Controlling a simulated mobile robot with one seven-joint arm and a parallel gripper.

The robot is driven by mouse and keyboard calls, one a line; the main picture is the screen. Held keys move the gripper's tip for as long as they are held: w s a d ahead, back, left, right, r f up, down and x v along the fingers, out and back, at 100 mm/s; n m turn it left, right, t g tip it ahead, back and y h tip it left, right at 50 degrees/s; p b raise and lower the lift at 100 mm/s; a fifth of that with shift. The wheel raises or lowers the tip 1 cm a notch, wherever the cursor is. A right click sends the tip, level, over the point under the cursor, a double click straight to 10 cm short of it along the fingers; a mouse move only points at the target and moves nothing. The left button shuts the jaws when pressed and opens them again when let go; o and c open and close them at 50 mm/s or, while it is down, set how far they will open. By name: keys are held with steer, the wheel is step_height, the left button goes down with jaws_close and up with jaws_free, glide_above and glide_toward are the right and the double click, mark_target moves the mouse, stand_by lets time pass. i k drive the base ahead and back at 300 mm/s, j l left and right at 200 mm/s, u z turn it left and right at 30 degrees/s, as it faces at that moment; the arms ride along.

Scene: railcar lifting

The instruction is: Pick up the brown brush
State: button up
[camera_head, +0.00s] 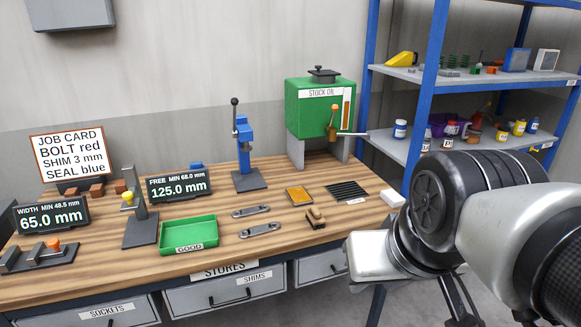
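A small brown brush (316,217), with a dark part at its lower edge, lies on the wooden workbench (290,240) near its front right. My gripper (374,257) shows as a pale hand to the right of the brush and nearer the camera, apart from it. Its fingers cannot be made out, so its opening is unclear. My arm fills the right side of the view and covers part of the shelf and floor.
An orange-yellow pad (298,196) and a black ribbed mat (347,190) lie behind the brush. Two grey links (258,229) and a green tray (189,234) are to its left. A green oil tank (310,105) stands behind. A blue shelf (430,90) rises at right.

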mark_target(314, 217)
steer(key=i+l, duration=0.2)
steer(key=i, duration=0.3)
steer(key=i+l, duration=0.2)
steer(key=i, duration=0.25)
steer(key=i+l, duration=0.25)
steer(key=i, duration=0.25)
